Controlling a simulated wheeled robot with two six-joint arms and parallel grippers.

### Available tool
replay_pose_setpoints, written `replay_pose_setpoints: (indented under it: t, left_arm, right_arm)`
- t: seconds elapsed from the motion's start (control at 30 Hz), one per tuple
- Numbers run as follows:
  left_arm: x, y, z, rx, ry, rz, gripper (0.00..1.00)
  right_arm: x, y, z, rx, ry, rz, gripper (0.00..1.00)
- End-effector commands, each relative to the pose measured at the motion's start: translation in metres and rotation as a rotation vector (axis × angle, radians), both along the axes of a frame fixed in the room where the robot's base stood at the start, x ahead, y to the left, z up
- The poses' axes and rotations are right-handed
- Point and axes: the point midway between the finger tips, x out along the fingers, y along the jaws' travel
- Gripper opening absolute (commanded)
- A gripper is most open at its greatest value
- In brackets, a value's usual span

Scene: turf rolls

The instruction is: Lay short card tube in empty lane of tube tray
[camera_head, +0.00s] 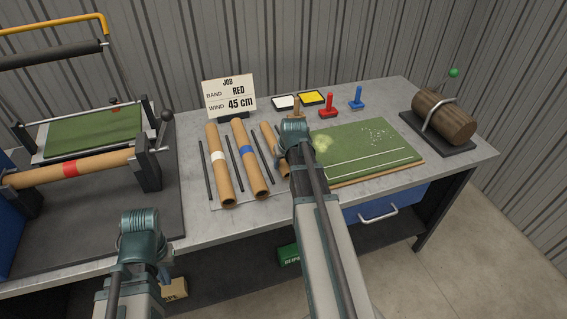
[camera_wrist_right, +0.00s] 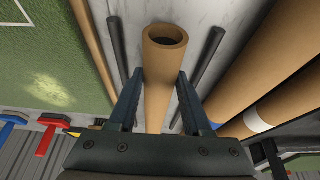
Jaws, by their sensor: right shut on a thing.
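The short card tube (camera_head: 268,137) is plain brown and partly hidden behind my right arm in the head view. My right gripper (camera_wrist_right: 160,78) is shut on this tube (camera_wrist_right: 160,105), one finger on each side. In the right wrist view the tube runs along between two dark rods of the tube tray (camera_head: 207,170); whether it touches the tray floor I cannot tell. Two longer tubes lie in the lanes to its left: a brown tube (camera_head: 218,165) and a blue-banded tube (camera_head: 247,150). My left gripper (camera_head: 160,268) hangs in front of the bench; its fingers are unclear.
A green turf mat (camera_head: 365,150) lies right of the tray. A job card (camera_head: 229,97), stamps (camera_head: 329,106) and ink pads (camera_head: 285,102) stand behind. A log on a stand (camera_head: 443,115) is at right. A winding frame with a red-banded tube (camera_head: 100,168) is at left.

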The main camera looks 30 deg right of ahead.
Motion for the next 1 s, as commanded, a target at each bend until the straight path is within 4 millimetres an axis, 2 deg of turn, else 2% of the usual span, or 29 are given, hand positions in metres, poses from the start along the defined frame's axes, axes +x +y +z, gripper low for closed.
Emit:
replay_pose_setpoints:
  t: [0.07, 0.1, 0.27, 0.3, 0.67, 0.87, 1.0]
  left_arm:
    - [0.0, 0.0, 0.0, 0.0, 0.0, 0.0, 0.0]
    - [0.0, 0.0, 0.0, 0.0, 0.0, 0.0, 0.0]
    - [0.0, 0.0, 0.0, 0.0, 0.0, 0.0, 0.0]
    - [0.0, 0.0, 0.0, 0.0, 0.0, 0.0, 0.0]
    - [0.0, 0.0, 0.005, 0.0, 0.0, 0.0, 0.0]
    - [0.0, 0.0, 0.022, 0.0, 0.0, 0.0, 0.0]
    - [0.0, 0.0, 0.041, 0.0, 0.0, 0.0, 0.0]
  right_arm:
    - [0.0, 0.0, 0.0, 0.0, 0.0, 0.0, 0.0]
    - [0.0, 0.0, 0.0, 0.0, 0.0, 0.0, 0.53]
    - [0.0, 0.0, 0.0, 0.0, 0.0, 0.0, 0.82]
    - [0.0, 0.0, 0.0, 0.0, 0.0, 0.0, 0.84]
    - [-0.002, 0.0, 0.005, -0.001, 0.0, 0.0, 0.84]
    - [-0.008, 0.002, 0.022, 0.0, 0.0, 0.0, 0.84]
    - [-0.015, 0.004, 0.041, 0.0, 0.0, 0.0, 0.84]
